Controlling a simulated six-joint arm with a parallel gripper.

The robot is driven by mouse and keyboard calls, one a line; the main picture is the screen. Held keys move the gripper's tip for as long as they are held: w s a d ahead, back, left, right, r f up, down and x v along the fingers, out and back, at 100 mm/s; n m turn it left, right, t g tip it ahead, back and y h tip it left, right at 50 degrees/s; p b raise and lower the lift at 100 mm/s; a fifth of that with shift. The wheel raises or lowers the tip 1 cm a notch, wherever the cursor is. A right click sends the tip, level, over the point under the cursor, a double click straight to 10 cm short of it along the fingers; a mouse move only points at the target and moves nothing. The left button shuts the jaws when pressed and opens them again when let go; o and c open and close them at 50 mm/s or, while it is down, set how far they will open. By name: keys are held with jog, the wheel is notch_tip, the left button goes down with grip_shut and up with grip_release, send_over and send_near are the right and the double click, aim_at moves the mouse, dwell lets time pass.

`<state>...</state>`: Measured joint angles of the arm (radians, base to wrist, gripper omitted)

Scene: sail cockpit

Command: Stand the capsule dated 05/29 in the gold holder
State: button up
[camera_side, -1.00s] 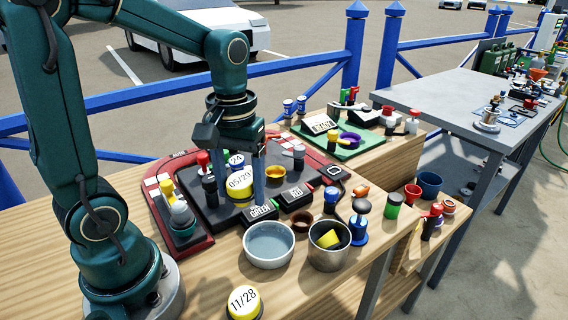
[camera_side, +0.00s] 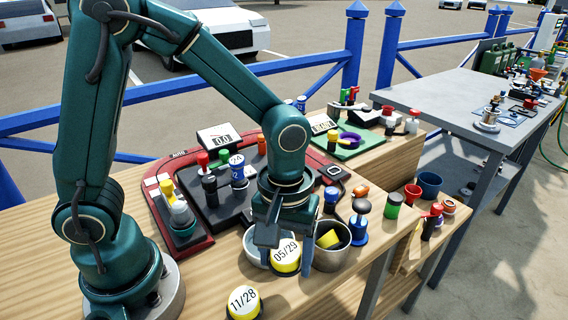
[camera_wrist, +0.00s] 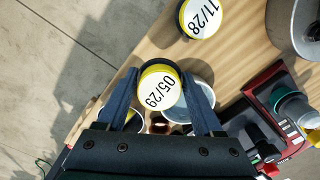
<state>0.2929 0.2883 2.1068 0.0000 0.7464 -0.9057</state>
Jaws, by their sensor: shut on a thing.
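The capsule dated 05/29 (camera_side: 286,256), yellow with a white top, is between the fingers of my gripper (camera_side: 284,262), at the front of the bench. In the wrist view the capsule (camera_wrist: 158,90) sits between both blue fingers (camera_wrist: 158,80), its date facing the camera. It appears held above the bench, over or near a pale bowl (camera_side: 252,243). The gold holder is not visible now; my arm covers the area where a gold cup stood. Another capsule, dated 11/28 (camera_side: 243,302), stands at the front edge; it also shows in the wrist view (camera_wrist: 203,17).
A steel pot (camera_side: 345,258) holding a yellow and black piece stands right of my gripper. Bare wood lies near the 11/28 capsule.

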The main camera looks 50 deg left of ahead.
aim_at(286, 274)
jog(key=shift+d+f, duration=0.1)
jog(key=shift+f, duration=1.8)
jog(key=shift+f, duration=0.15)
jog(key=o, duration=1.5)
